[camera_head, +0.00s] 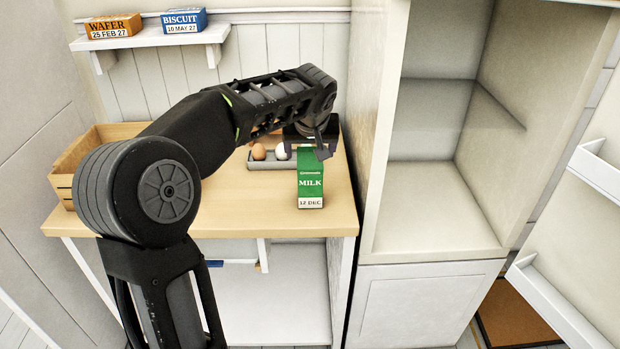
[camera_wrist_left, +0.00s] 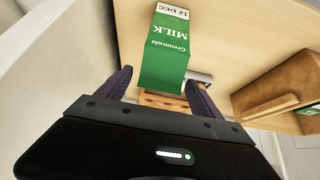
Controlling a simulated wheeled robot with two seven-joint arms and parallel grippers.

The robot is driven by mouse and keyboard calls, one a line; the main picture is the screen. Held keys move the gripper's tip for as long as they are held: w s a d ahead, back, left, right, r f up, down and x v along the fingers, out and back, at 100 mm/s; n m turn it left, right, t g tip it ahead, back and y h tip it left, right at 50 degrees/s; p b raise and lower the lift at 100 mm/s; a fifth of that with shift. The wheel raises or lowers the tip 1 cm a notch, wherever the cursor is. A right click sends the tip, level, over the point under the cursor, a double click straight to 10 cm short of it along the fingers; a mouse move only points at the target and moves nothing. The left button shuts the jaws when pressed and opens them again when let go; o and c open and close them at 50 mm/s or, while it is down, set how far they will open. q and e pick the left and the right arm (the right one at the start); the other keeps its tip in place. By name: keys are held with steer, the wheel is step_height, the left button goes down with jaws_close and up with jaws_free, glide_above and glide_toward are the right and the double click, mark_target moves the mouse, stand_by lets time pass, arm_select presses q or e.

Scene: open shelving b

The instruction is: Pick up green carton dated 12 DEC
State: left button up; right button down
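The green milk carton (camera_head: 311,184), labelled 12 DEC, stands upright on the wooden table near its front right corner. In the left wrist view the carton (camera_wrist_left: 168,50) shows upside down, just beyond and between the fingers. My left gripper (camera_head: 322,146) hangs above and behind the carton's top in the head view. In the left wrist view its two fingers (camera_wrist_left: 158,92) are spread apart, with no finger clearly touching the carton. My right gripper is in neither view.
An egg tray (camera_head: 268,164) with eggs sits behind the carton. A wooden crate (camera_head: 62,188) stands at the table's left end. A shelf above holds a wafer box (camera_head: 113,26) and a biscuit box (camera_head: 184,20). A tall open white cabinet (camera_head: 430,215) borders the table on the right.

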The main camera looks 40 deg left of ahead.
arm_select(q)
jaws_close()
stand_by(0.7)
steer(key=shift+r, duration=0.1)
